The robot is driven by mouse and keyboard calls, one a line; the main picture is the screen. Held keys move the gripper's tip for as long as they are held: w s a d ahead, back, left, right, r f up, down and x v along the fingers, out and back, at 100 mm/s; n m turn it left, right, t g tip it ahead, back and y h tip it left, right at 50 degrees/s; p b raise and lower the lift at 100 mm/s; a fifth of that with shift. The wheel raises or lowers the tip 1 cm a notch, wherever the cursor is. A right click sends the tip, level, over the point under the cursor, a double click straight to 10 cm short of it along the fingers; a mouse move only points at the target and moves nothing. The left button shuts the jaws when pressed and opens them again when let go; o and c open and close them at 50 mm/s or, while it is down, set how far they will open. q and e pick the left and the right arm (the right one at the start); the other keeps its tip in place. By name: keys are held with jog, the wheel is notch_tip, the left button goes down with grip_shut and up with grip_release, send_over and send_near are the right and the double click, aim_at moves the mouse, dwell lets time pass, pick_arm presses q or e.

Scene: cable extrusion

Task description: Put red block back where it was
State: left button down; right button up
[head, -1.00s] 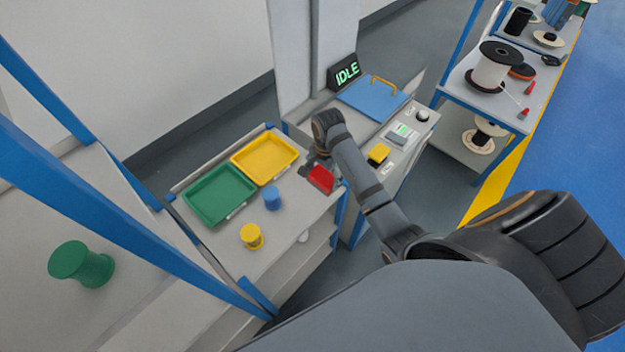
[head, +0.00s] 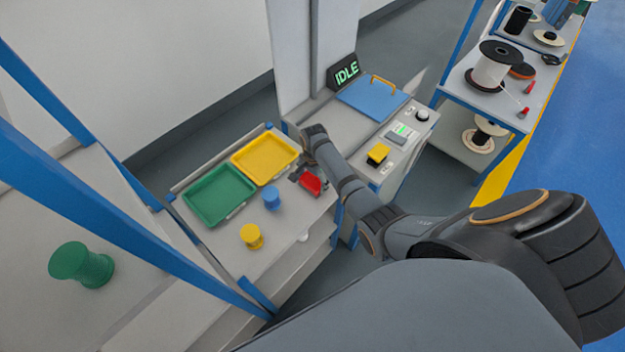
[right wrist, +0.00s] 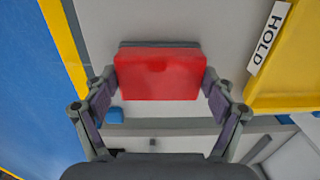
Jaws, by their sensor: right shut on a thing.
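The red block (head: 311,183) is at the right part of the cart top in the head view, right of the yellow tray (head: 265,158). My right gripper (head: 301,178) is at the block, partly hidden by my own arm. In the right wrist view the red block (right wrist: 158,76) sits between the two fingers of my right gripper (right wrist: 158,84), which is shut on it. A dark grey strip shows along the block's far edge. I cannot tell whether the block touches the surface below. My left gripper is not in view.
A green tray (head: 219,195), a blue spool (head: 272,199) and a yellow spool (head: 251,237) stand on the cart. A HOLD label (right wrist: 267,38) shows on the yellow tray. The machine with the IDLE display (head: 346,73) stands at the right, behind my arm.

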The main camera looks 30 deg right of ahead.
aim_at(313, 181)
jog(key=o, duration=1)
jog(key=shift+c, duration=0.2)
notch_tip(313, 181, up, 12)
jog(key=shift+s+b, duration=0.15)
jog(key=shift+b, duration=0.15)
